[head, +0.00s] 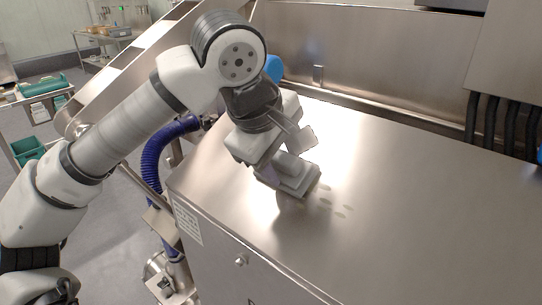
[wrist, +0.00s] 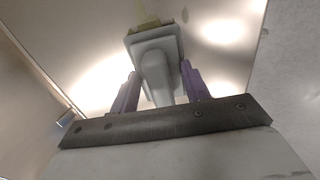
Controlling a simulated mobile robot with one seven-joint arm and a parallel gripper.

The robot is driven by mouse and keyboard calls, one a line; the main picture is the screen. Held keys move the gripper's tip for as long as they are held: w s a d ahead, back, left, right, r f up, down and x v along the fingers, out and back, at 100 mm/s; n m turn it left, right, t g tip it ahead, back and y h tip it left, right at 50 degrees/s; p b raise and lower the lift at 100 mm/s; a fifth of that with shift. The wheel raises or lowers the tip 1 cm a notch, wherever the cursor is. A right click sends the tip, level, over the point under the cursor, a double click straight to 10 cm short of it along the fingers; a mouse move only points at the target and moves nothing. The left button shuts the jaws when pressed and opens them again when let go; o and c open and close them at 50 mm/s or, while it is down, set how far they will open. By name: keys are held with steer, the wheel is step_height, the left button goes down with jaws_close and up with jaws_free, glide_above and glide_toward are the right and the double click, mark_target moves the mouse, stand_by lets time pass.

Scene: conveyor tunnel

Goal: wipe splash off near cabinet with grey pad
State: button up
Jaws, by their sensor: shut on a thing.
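The grey pad (head: 291,181) is a flat block with a raised handle, and its face is down at the top of the near steel cabinet (head: 400,230). My gripper (head: 283,152) is above it, shut on the pad's handle. In the wrist view the two purple fingers of my gripper (wrist: 160,92) stand on either side of the pad's grey handle (wrist: 155,68). The splash (head: 326,201) shows as several faint yellowish spots on the cabinet top, just right of the pad. Any part of it under the pad is hidden.
A blue ribbed hose (head: 152,160) runs beside the cabinet's left edge. A steel wall (head: 370,60) rises behind the top, with dark cables (head: 505,125) at the right. The right part of the cabinet top is clear. A side table (head: 40,95) holds green bins.

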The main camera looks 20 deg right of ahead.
steer(key=shift+s+d+f+b, duration=0.1)
steer(key=shift+s+d+b, duration=0.25)
steer(key=shift+s+d, duration=1.1)
steer(key=shift+s+d+b, duration=0.35)
steer(key=shift+s+d, duration=0.55)
steer(key=shift+s, duration=1.15)
steer(key=shift+s+d+f+b, duration=0.1)
steer(key=shift+s+d+b, duration=0.25)
steer(key=shift+s+d, duration=1.1)
steer(key=shift+w+a+r, duration=0.2)
steer(key=shift+w+a, duration=1.1)
steer(key=shift+a, duration=0.1)
steer(key=shift+w+a+f, duration=0.1)
steer(key=shift+w+a, duration=0.4)
steer(key=shift+w, duration=0.3)
steer(key=shift+w+a+f, duration=0.1)
steer(key=shift+w+a, duration=0.4)
steer(key=shift+w, duration=0.3)
steer(key=shift+w+a+r, duration=0.1)
steer(key=shift+w+a, duration=0.6)
steer(key=shift+w, duration=0.35)
steer(key=shift+w+a+f, duration=0.1)
steer(key=shift+w+a, duration=0.6)
steer(key=shift+w, duration=0.4)
steer(key=shift+w+a+r, duration=0.1)
steer(key=shift+w+a, duration=0.6)
steer(key=shift+w, duration=0.35)
